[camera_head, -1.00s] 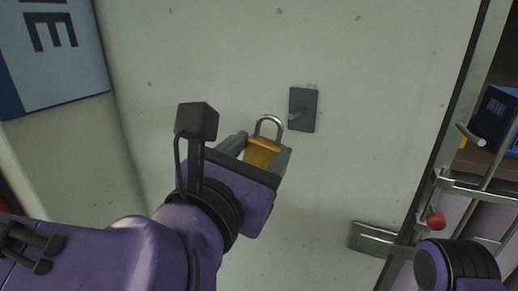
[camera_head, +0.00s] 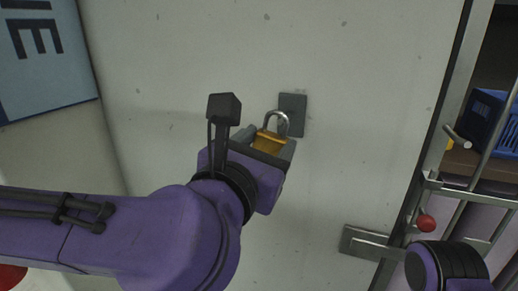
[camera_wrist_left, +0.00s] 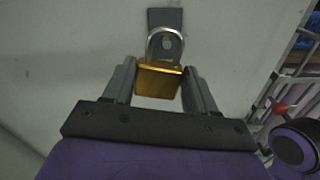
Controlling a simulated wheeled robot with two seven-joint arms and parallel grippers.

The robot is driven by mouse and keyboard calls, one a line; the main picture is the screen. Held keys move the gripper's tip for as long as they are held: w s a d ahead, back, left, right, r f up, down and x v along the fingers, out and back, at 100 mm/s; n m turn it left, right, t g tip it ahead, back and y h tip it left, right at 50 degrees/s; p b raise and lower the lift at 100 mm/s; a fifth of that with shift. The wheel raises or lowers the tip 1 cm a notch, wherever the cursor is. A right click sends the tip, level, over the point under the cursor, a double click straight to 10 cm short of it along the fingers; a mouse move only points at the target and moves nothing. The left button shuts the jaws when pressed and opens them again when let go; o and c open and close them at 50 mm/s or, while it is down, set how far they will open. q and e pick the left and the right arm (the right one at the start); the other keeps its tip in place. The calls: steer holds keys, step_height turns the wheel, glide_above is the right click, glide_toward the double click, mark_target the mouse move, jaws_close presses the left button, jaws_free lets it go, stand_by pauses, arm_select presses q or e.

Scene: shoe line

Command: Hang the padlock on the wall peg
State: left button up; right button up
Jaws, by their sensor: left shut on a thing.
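The padlock (camera_head: 268,142) has a brass body and a silver shackle. My left gripper (camera_head: 269,139) is shut on its body, with the shackle pointing up and clear of the fingers. The wall peg's dark plate (camera_head: 294,108) is on the pale wall; in the head view the shackle overlaps its lower left part. In the left wrist view the padlock (camera_wrist_left: 158,80) sits between the fingers, below the plate (camera_wrist_left: 165,17). The peg (camera_wrist_left: 167,43) shows through the shackle opening there. I cannot tell whether the shackle is around the peg or in front of it. My right gripper is out of view.
A metal latch (camera_head: 365,243) is low on the wall to the right. Past the wall's right edge are a metal frame with a red knob (camera_head: 426,223) and a blue crate (camera_head: 488,118). A blue sign (camera_head: 40,55) is at upper left. The wall around the plate is bare.

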arm_select(q)
steer(key=shift+p+x, duration=0.35)
steer(key=shift+x, duration=1.8)
steer(key=shift+w+d+f+b, duration=0.25)
steer(key=shift+w+f+b, duration=0.35)
steer(key=shift+w+b, duration=0.1)
steer(key=o, duration=1.3)
steer(key=shift+s, duration=0.1)
